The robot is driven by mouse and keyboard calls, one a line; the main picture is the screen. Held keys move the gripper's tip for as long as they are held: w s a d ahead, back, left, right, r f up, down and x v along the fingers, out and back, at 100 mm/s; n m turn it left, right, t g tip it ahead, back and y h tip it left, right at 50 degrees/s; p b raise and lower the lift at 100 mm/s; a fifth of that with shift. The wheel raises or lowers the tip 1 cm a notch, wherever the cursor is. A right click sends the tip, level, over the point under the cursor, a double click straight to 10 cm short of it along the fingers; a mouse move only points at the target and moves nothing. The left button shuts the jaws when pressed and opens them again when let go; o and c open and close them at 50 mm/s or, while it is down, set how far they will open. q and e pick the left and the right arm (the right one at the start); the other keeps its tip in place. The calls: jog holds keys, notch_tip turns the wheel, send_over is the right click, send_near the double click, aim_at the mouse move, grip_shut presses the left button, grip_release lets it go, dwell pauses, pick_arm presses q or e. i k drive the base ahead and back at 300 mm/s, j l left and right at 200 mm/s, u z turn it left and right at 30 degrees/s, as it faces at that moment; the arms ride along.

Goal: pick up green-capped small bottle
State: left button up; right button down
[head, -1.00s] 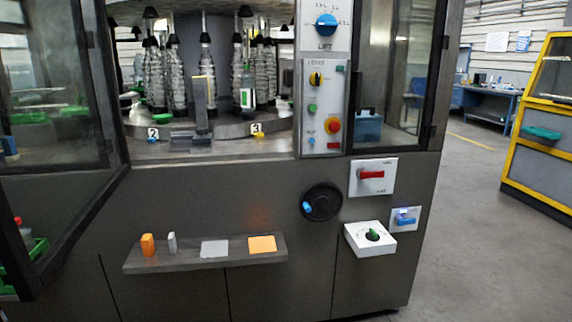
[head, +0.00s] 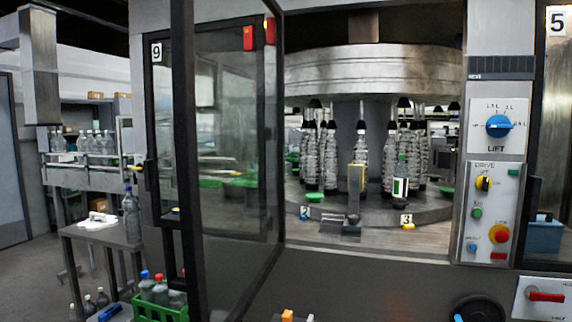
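A green crate (head: 158,312) at the bottom left holds several bottles. One of them has a blue cap (head: 145,274) and another a red cap (head: 158,278). Any other caps in the crate are hidden or unclear.
An open glass door (head: 236,150) with a dark frame stands left of the machine opening. A side table (head: 95,236) at the left carries a tall clear bottle (head: 131,215) and a white cloth (head: 98,221). Floor shows at the far left.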

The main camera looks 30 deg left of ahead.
aim_at(400, 178)
jog(key=j, duration=0.9)
jog(key=k+j+z, duration=0.1)
jog(key=j, duration=1.7)
jog(key=i+l, duration=0.15)
jog(key=l, duration=0.2)
jog(key=i+l, duration=0.1)
jog(key=l, duration=0.3)
jog(key=i+l, duration=0.15)
jog(key=l, duration=0.2)
jog(key=i+l, duration=0.15)
jog(key=l, duration=0.25)
jog(key=i+l, duration=0.15)
jog(key=l, duration=0.2)
jog(key=i+l, duration=0.1)
jog(key=l, duration=0.25)
jog(key=i+l, duration=0.15)
jog(key=l, duration=0.25)
